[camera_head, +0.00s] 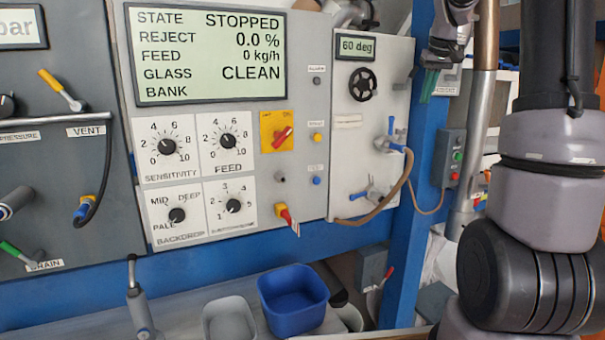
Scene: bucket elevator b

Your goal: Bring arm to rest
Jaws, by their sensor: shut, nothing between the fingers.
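My gripper (428,92) hangs at the top, right of centre, with its thin greenish fingers pointing down and close together. It is shut and holds nothing. It is in front of the blue upright post (418,180), just right of the white valve panel. It appears apart from the panel's handles. My large grey and black arm links (545,180) fill the right side, and the part of the arm joining them to the gripper is out of view.
The control panel's display (210,55) reads STOPPED, 0.0 %, 0 kg/h, CLEAN. The white panel carries a black handwheel (362,85) and blue-handled valves (392,138) with a brown hose. A blue bin (293,298) and a grey bin (229,320) stand below. A metal pipe (474,135) runs near my arm.

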